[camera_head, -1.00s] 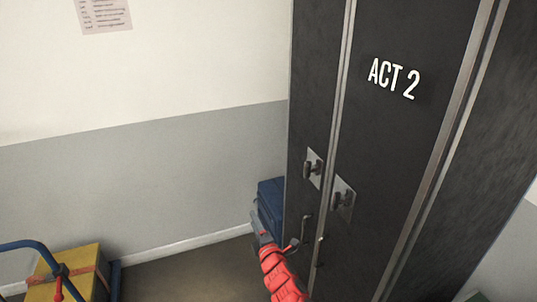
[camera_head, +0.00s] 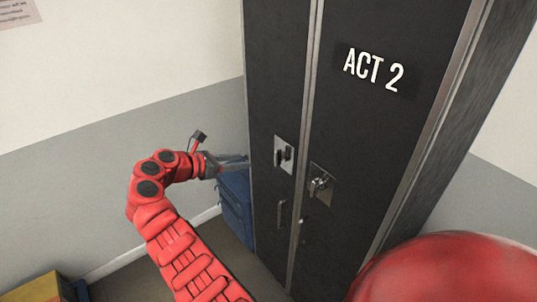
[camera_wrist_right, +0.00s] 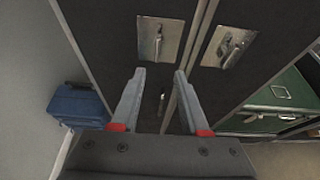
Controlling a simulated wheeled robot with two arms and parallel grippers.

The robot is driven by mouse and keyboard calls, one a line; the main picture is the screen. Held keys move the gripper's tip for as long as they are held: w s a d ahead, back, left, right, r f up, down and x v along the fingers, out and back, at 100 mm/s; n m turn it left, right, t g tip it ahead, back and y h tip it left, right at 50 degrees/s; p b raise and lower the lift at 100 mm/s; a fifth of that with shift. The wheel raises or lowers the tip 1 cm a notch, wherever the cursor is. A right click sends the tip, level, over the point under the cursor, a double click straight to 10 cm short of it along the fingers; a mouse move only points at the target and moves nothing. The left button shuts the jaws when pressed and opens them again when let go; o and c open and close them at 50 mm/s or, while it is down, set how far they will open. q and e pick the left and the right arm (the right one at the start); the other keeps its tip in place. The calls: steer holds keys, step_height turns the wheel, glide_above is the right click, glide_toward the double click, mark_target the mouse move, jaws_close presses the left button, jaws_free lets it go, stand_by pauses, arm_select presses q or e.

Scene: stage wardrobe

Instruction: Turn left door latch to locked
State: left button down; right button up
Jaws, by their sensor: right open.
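The dark double-door wardrobe carries two latches on metal plates. The left door latch (camera_head: 284,153) has a dark knob standing about upright; it also shows in the right wrist view (camera_wrist_right: 160,40). The right door latch (camera_head: 320,184) sits beside it and shows in the right wrist view (camera_wrist_right: 230,47). My right gripper (camera_head: 240,163) is left of the left latch in the head view, apart from it. In the right wrist view its fingers (camera_wrist_right: 160,75) are spread and empty, pointing towards the doors below the left latch plate. My left gripper is not in view.
A blue case (camera_head: 236,205) stands on the floor against the wardrobe's left side, also in the right wrist view (camera_wrist_right: 78,105). A door handle (camera_head: 281,214) is below the left latch. A yellow box (camera_head: 35,290) is at the lower left. A green case (camera_wrist_right: 280,100) is at right.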

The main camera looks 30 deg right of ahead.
mark_target(275, 157)
steer(key=p+x, duration=0.3)
steer(key=x, duration=1.1)
steer(key=shift+d, duration=0.1)
steer(key=shift+w+d+f, duration=0.15)
steer(key=shift+d+f, duration=0.05)
steer(key=shift+d, duration=0.2)
jaws_close()
